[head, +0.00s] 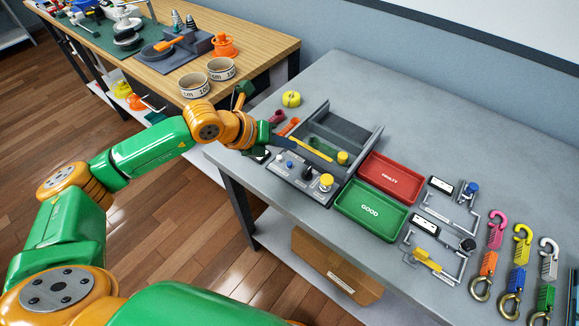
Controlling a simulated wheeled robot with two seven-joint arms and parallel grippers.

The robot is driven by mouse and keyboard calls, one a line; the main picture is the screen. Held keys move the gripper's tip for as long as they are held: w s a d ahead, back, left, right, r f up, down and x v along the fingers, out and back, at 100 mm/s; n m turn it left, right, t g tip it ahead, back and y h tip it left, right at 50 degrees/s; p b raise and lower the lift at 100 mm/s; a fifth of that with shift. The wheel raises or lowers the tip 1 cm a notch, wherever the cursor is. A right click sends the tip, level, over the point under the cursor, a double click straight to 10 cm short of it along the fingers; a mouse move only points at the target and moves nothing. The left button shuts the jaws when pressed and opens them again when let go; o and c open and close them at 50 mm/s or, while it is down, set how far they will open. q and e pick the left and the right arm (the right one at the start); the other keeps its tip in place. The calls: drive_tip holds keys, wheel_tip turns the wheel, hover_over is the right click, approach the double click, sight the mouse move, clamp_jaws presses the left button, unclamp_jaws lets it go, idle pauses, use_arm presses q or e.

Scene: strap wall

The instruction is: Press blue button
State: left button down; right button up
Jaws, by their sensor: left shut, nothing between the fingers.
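A grey control panel (299,184) sits at the left front of the grey table, with a row of small knobs and buttons on its top. A small blue button (290,164) appears among them, between a pale knob (281,157) and a black knob (308,172). A larger yellow knob (326,182) is at the panel's right end. My left gripper (291,146) reaches in from the left, shut and empty. Its dark fingertips appear just behind the blue button; the exact gap and height cannot be told. My right gripper is not in view.
A grey tray (372,145) with a yellow bar (310,149) stands behind the panel. Red (391,178) and green (371,210) trays lie to its right. Latch fixtures and coloured strap hooks are further right. A yellow roll (291,99) lies at the back left. The table's back is clear.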

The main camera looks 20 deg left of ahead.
sight(289, 164)
use_arm(q)
wheel_tip(289, 164, down, 4)
drive_tip(key=b, duration=0.2)
drive_tip(key=shift+b, duration=0.4)
idle(1.4)
drive_tip(key=shift+f+b, duration=0.45)
drive_tip(key=shift+b, duration=0.05)
drive_tip(key=shift+f+b, duration=0.45)
drive_tip(key=shift+b, duration=0.05)
idle(0.5)
drive_tip(key=shift+r, duration=0.15)
drive_tip(key=shift+r+p, duration=0.6)
drive_tip(key=shift+r, duration=0.15)
